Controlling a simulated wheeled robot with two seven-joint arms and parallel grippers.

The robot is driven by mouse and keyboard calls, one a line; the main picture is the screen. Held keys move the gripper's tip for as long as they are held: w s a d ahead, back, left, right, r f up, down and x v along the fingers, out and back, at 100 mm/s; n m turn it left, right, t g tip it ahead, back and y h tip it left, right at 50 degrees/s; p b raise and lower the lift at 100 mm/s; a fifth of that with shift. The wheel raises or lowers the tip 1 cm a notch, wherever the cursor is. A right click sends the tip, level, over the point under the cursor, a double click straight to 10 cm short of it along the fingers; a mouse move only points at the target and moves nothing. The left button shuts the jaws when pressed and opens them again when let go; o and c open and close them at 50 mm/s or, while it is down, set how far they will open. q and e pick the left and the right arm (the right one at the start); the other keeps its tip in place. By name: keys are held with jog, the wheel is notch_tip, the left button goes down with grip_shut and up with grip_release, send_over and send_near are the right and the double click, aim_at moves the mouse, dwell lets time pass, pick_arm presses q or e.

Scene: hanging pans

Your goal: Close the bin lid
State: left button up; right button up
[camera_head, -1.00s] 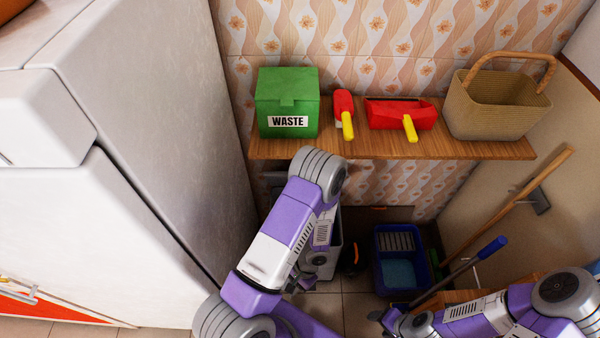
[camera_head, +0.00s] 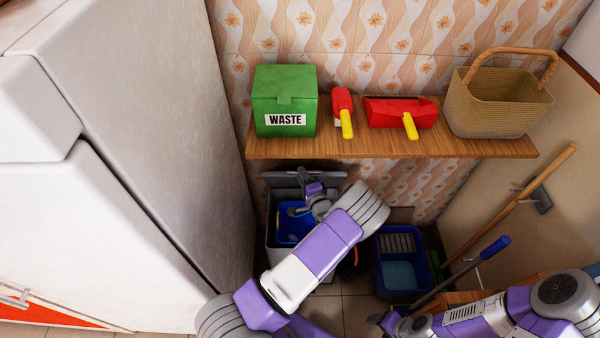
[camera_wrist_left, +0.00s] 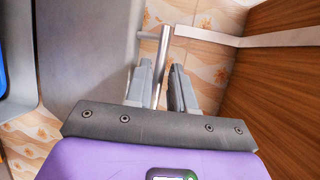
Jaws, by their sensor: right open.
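The bin (camera_head: 272,235) stands under the shelf, pale grey with a blue inside. Its grey lid (camera_head: 335,174) stands raised at the back, near the wall; in the left wrist view the lid (camera_wrist_left: 85,45) fills the upper left. My left gripper (camera_head: 303,178) is over the rear of the bin, close to the lid's front in the head view. In the wrist view its fingers (camera_wrist_left: 163,88) are apart, beside the lid, with a thin metal bar seen between them; contact cannot be told. My right gripper (camera_head: 385,318) is open, low at the right and partly hidden.
A wooden shelf (camera_head: 390,146) overhangs the bin and holds a green waste box (camera_head: 285,100), red tools and a basket (camera_head: 497,105). A white fridge (camera_head: 150,110) stands close on the left. A blue bucket (camera_head: 402,285) and long handles stand at the right.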

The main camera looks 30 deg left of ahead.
pick_arm(q)
jog(key=shift+x, duration=1.3)
grip_shut()
jog(key=shift+s, duration=0.1)
